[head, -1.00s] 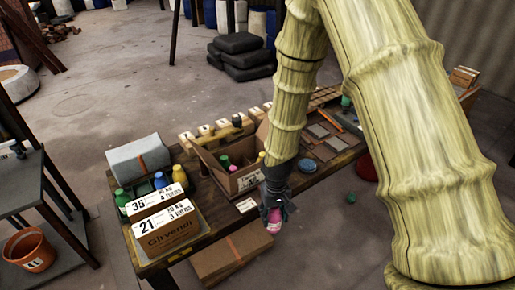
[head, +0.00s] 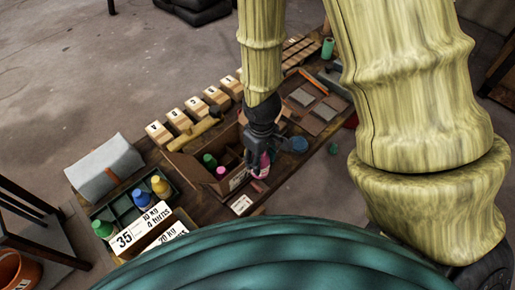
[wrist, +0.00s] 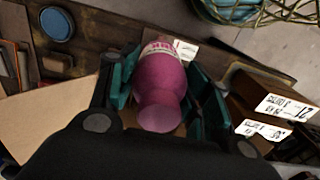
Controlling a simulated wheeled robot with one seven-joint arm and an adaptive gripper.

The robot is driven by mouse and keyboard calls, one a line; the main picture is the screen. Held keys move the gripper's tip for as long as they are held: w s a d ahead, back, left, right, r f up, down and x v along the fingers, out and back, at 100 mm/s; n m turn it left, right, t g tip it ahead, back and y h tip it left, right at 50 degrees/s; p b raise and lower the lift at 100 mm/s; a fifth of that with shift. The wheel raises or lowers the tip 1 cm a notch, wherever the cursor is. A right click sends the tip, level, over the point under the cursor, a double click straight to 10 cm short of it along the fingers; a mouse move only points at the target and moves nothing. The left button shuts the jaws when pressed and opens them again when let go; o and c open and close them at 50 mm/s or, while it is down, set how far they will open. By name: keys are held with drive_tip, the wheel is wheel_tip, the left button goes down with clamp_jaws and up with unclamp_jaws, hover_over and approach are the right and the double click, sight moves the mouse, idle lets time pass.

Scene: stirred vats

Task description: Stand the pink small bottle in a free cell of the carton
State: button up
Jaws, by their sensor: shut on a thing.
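My gripper (head: 262,150) is shut on the pink small bottle (wrist: 162,80), which shows between the fingers in the wrist view with a pale label band. In the head view the bottle (head: 264,160) is partly hidden by the gripper, at the front right side of the carton. The carton (head: 196,168) is an open cardboard box with dividers on the table. A green-capped bottle (head: 209,161) and a pink-topped bottle (head: 221,173) stand in it. The carton's right part is hidden behind my gripper. Whether the held bottle touches the carton, I cannot tell.
A dark green crate (head: 123,207) with green, blue and yellow bottles stands at the left, beside a grey covered bundle (head: 104,166). Numbered wooden blocks (head: 197,107) line the back edge. A blue disc (head: 299,144) lies right of the carton.

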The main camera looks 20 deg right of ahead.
drive_tip(key=w+a, duration=0.4)
drive_tip(key=w, duration=0.7)
idle(0.5)
drive_tip(key=shift+f, duration=0.25)
drive_tip(key=shift+f+b, duration=0.4)
drive_tip(key=shift+f, duration=0.25)
drive_tip(key=shift+f, duration=0.25)
drive_tip(key=shift+d+f+b, duration=0.1)
drive_tip(key=shift+f+b, duration=0.65)
drive_tip(key=shift+f, duration=0.4)
drive_tip(key=shift+f, duration=0.3)
drive_tip(key=shift+f+b, duration=0.45)
drive_tip(key=shift+f, duration=0.2)
drive_tip(key=shift+f, duration=0.3)
